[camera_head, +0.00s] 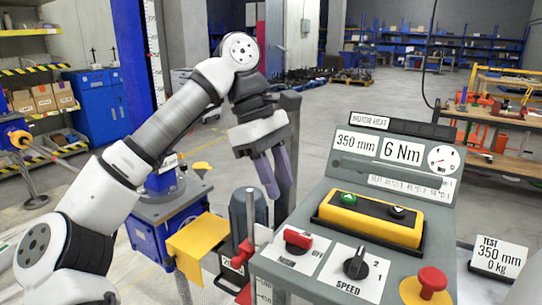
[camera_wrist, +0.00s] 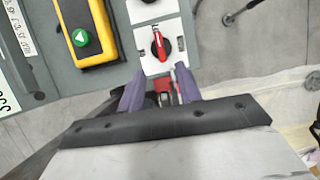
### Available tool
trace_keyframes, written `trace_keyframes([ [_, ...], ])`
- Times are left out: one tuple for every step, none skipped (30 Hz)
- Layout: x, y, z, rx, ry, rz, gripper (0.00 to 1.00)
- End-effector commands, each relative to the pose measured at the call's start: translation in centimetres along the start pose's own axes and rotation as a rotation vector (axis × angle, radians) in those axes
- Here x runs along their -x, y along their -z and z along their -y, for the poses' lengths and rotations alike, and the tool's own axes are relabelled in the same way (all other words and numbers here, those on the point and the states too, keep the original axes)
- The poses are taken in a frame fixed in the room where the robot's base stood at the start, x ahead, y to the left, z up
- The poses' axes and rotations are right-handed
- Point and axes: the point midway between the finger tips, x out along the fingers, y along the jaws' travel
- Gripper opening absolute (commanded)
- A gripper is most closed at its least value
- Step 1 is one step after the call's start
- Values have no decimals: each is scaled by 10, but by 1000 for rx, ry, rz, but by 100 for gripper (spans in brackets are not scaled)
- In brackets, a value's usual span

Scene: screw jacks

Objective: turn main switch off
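The main switch (camera_head: 298,239) is a red handle on a white plate at the near left of the grey control panel (camera_head: 330,190). In the wrist view the switch (camera_wrist: 160,46) shows as a red handle on a dark round base, lying along the picture's vertical. The plate's lettering is too small to read surely. My gripper (camera_head: 277,188) has two purple fingers and hangs behind and above the switch in the head view. In the wrist view my gripper (camera_wrist: 160,78) has its fingers apart, just below the switch plate. The fingers do not touch the switch.
A black speed knob (camera_head: 355,264) and a red mushroom button (camera_head: 428,284) sit right of the switch. A yellow box (camera_head: 370,220) with a green button is behind them. A blue screw jack rig (camera_head: 165,215) with a yellow plate stands left of the panel.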

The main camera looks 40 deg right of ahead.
Motion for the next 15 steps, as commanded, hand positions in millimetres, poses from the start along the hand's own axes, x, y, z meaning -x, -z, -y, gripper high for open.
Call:
trace_keyframes([
  [12, 0, 0, 5, -3, -3, 35],
  [16, -1, 0, 5, -4, -4, 35],
  [22, -1, 0, 3, -3, -2, 35],
  [25, -1, 0, 3, -2, -2, 35],
  [28, -1, 0, 3, -1, -3, 35],
  [31, 0, 0, 3, -2, -2, 35],
  [33, 0, 0, 2, -2, -1, 35],
  [35, 0, 0, 1, -2, -1, 35],
  [36, -1, 0, 1, -2, -1, 35],
  [37, 0, 0, 1, -2, 0, 35],
  [38, 0, 0, 1, -2, 0, 35],
  [38, 0, 0, 1, -2, 0, 35],
  [38, 0, 0, 0, -2, 0, 35],
  [38, 0, 0, 0, -2, 0, 35],
  [38, 0, 0, 0, -2, 1, 35],
])
